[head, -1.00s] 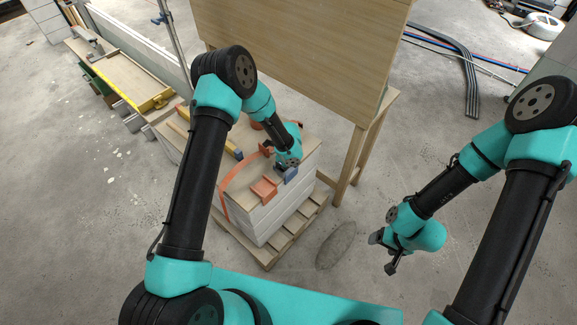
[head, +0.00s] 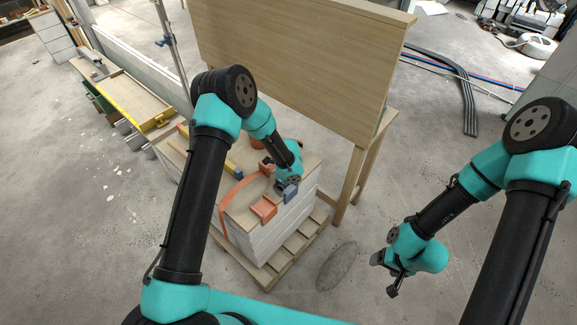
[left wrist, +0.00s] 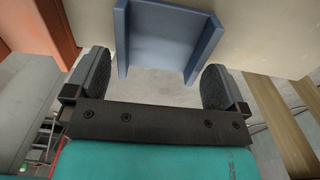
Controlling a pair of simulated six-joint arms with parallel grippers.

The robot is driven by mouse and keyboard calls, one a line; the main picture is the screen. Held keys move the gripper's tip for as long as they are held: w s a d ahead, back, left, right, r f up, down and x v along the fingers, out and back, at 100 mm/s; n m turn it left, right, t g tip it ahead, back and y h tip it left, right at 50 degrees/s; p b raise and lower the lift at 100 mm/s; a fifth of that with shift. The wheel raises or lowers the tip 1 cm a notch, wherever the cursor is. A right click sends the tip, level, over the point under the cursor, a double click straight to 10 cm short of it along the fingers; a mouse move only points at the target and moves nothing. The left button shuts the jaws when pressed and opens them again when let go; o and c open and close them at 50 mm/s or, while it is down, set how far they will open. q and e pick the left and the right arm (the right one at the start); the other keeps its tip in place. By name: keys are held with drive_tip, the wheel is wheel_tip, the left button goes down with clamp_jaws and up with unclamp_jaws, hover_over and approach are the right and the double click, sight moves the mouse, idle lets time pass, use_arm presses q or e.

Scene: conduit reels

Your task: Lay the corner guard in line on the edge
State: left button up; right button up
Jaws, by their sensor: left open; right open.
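A blue-grey corner guard (head: 291,193) sits at the front edge of the block stack's top, right of an orange corner guard (head: 263,208). In the left wrist view the blue-grey guard (left wrist: 165,32) shows as a channel with two raised sides, just ahead of my fingers. My left gripper (head: 285,185) is over the stack's edge beside it. In the left wrist view its two fingers (left wrist: 155,85) are spread with nothing between them. Whether a finger touches the guard cannot be told. My right gripper (head: 384,274) is open and empty, low over the floor at right.
The white block stack (head: 245,240) stands on a wooden pallet (head: 290,250). An orange strap (head: 235,187) crosses its top, near a yellow level (head: 231,168). A large wooden board (head: 300,60) rises behind. Floor between stack and right arm is clear.

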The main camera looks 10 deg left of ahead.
use_arm(q)
wheel_tip(320, 180, up, 16)
idle(0.5)
drive_tip(key=shift+s+f, duration=0.1)
drive_tip(key=shift+f, duration=0.05)
drive_tip(key=s+a+f+n+h, duration=0.1)
drive_tip(key=s+f+n, duration=0.3)
drive_tip(key=s+n, duration=0.4)
drive_tip(key=s+a+f+n+h, duration=0.1)
drive_tip(key=s+a+f+n, duration=0.3)
drive_tip(key=s+n, duration=0.5)
drive_tip(key=s+a+f+n+h, duration=0.1)
drive_tip(key=s+a+f+n, duration=0.2)
drive_tip(key=s+n, duration=0.5)
drive_tip(key=shift+s+f+t+h, duration=0.4)
drive_tip(key=shift+f, duration=0.45)
